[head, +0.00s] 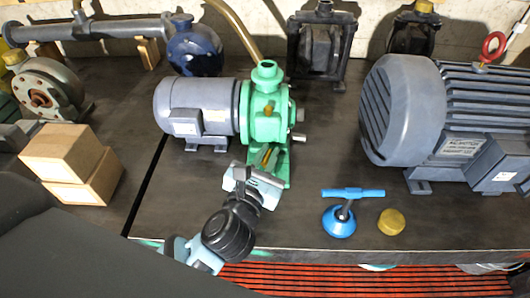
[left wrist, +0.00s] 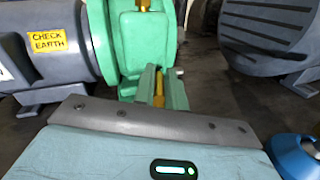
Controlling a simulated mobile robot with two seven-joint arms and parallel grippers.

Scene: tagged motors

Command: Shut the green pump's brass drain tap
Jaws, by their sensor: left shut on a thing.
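The green pump (head: 263,116) stands on the dark bench, joined to a grey motor (head: 203,107) on its left; it also fills the upper middle of the left wrist view (left wrist: 142,40). Its brass drain tap (head: 267,154) is low on the front of the pump. In the left wrist view the brass of the tap (left wrist: 158,92) shows between my two fingers. My left gripper (head: 265,167) reaches in from the front and is shut on the tap. The fingers hide part of the tap. My right gripper is not in view.
A big grey motor (head: 405,112) stands at the right. A blue T-handled tool (head: 339,217) and a brass cap (head: 391,222) lie to the right of my gripper. Two wooden blocks (head: 75,165) are stacked at the left. The bench's front edge is close below.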

